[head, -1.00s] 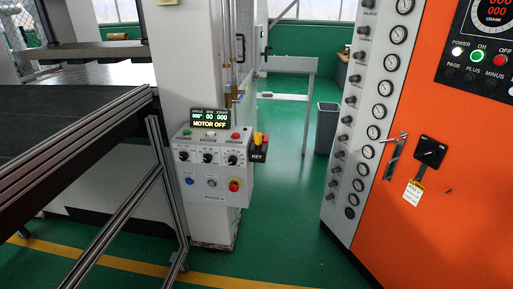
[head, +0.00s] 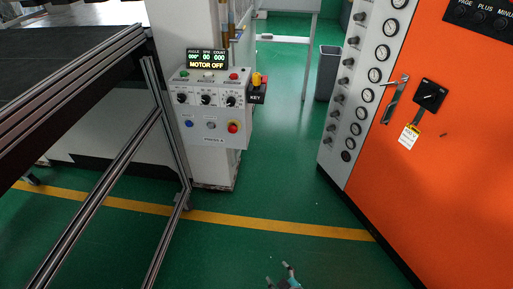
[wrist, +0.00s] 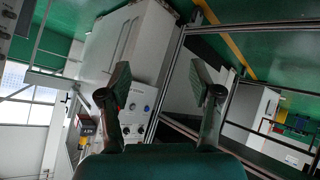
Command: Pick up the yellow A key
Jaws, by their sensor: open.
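The yellow key (head: 256,78) sits at the right side of the grey control box (head: 207,110), above a black tag marked KEY. An orange-red piece is beside it; the letter A is too small to read. In the wrist view a small yellow and red patch (wrist: 86,128) at the left looks like the same key. My gripper (head: 279,274) is at the bottom edge of the head view, well below and apart from the key. In the wrist view my gripper (wrist: 159,72) has its two fingers wide apart with nothing between them.
An orange cabinet (head: 440,160) with gauges and a lever stands at the right. A metal-framed dark table (head: 60,60) with slanted legs is at the left. A grey bin (head: 327,72) stands at the back. Green floor (head: 280,160) between them is clear.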

